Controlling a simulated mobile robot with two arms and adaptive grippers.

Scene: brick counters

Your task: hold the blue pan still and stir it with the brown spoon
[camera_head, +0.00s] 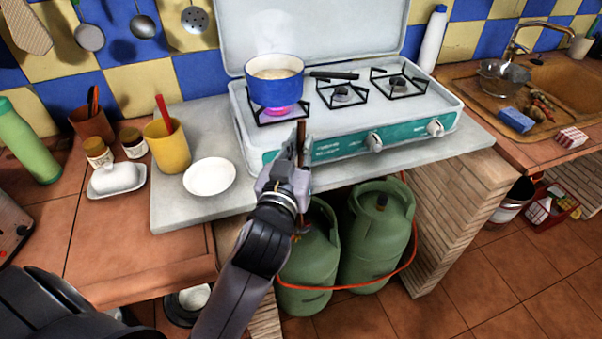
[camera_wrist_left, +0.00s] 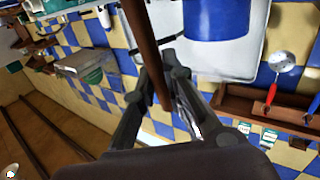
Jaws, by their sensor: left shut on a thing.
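The blue pan (camera_head: 274,86) sits on the left burner of the white camping stove, with pale contents and faint steam. Its black handle points right. My left gripper (camera_head: 299,158) is in front of the stove's front edge, shut on the brown spoon (camera_head: 301,131), which stands roughly upright. The spoon's lower end is hidden by the gripper. In the left wrist view the spoon (camera_wrist_left: 146,45) runs between the fingers (camera_wrist_left: 160,80), and the blue pan (camera_wrist_left: 217,20) is beside it, apart from it. My right gripper is not in view.
A pink flame (camera_head: 278,110) burns under the pan. Two empty burners lie to its right. A white saucer (camera_head: 210,177), a yellow cup (camera_head: 168,150) and a butter dish (camera_head: 117,180) stand to the left. Green gas bottles (camera_head: 374,235) are below the counter. The stove lid (camera_head: 330,30) stands open behind.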

